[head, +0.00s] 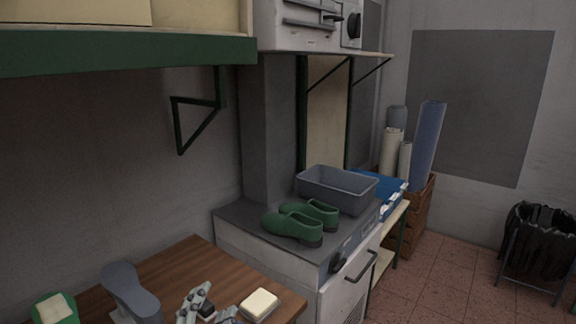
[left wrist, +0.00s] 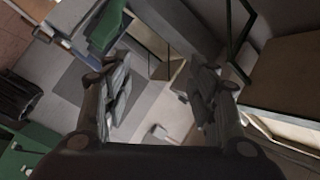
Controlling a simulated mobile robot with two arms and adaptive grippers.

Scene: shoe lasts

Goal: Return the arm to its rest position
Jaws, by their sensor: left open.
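My left gripper (head: 208,305) shows at the bottom edge of the head view, over the wooden table (head: 180,262), between a grey shoe-last shape (head: 130,288) and a cream block (head: 260,303). Its fingers are apart with nothing between them, which the left wrist view (left wrist: 160,85) also shows. Most of my left arm is out of the picture. A pair of green shoes (head: 292,227) stands on the grey cabinet, away from the gripper. My right gripper is in neither view.
A green-edged shelf (head: 130,52) overhangs the table at upper left. A grey bin (head: 338,190) stands on the cabinet (head: 265,246) behind the shoes. A green object with a cream top (head: 55,308) is at lower left. Open tiled floor (head: 435,285) lies to the right.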

